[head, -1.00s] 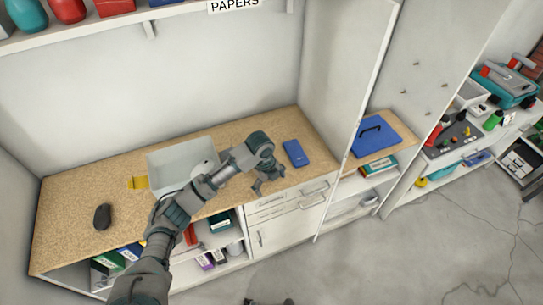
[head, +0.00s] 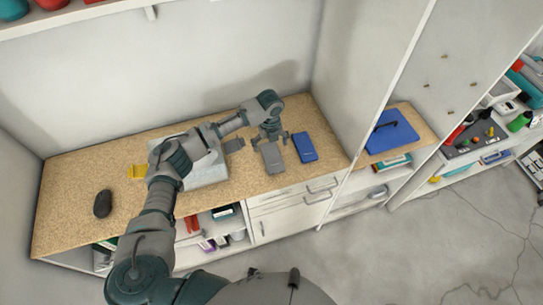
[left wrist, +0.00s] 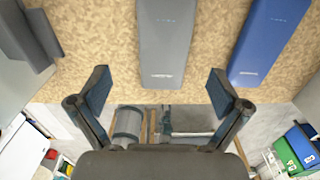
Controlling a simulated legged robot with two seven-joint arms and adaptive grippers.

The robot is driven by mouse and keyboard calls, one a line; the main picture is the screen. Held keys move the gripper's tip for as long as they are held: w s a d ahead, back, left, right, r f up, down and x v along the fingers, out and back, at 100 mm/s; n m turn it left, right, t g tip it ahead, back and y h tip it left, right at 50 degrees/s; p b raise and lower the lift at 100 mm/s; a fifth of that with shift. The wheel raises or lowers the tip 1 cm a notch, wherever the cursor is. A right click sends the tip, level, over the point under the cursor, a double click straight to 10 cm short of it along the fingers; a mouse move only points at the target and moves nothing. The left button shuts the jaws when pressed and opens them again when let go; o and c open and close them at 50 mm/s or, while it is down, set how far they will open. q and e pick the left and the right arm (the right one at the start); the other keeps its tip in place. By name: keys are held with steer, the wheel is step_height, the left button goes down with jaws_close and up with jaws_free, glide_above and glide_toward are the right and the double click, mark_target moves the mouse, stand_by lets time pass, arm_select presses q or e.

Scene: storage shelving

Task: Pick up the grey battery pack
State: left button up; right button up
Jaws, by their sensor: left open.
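The grey battery pack (head: 271,159) lies flat on the wooden counter near its front edge. In the left wrist view the grey battery pack (left wrist: 165,40) points away from me, its near end just ahead of my fingertips. My left gripper (head: 273,138) is over the pack in the head view. In the left wrist view my left gripper (left wrist: 159,84) is open and empty, with one finger to each side of the pack's line. My right gripper is not in view.
A blue pack (head: 306,147) lies close to the right of the grey one. A dark grey block (head: 234,145) is to the left, beside a pale bin (head: 205,172) partly hidden by my arm. A black mouse (head: 103,203) is farther left. Side panels stand right.

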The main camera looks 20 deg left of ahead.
mark_target(272, 156)
arm_select(q)
steer(key=shift+s+d+f, duration=0.1)
steer(key=shift+f, duration=0.45)
steer(key=shift+s+d+f, duration=0.1)
steer(key=shift+f, duration=0.45)
steer(key=f, duration=0.2)
steer(key=f+p, duration=0.1)
steer(key=shift+w+d+f, duration=0.1)
steer(key=shift+d+f, duration=0.05)
steer(key=shift+d, duration=0.15)
steer(key=shift+f, duration=0.15)
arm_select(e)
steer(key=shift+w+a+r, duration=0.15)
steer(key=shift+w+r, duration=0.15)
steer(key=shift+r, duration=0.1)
arm_select(q)
steer(key=shift+a, duration=0.25)
steer(key=c, duration=1.2)
steer(key=shift+c, duration=1.1)
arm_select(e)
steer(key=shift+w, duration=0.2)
arm_select(q)
steer(key=shift+d, duration=0.1)
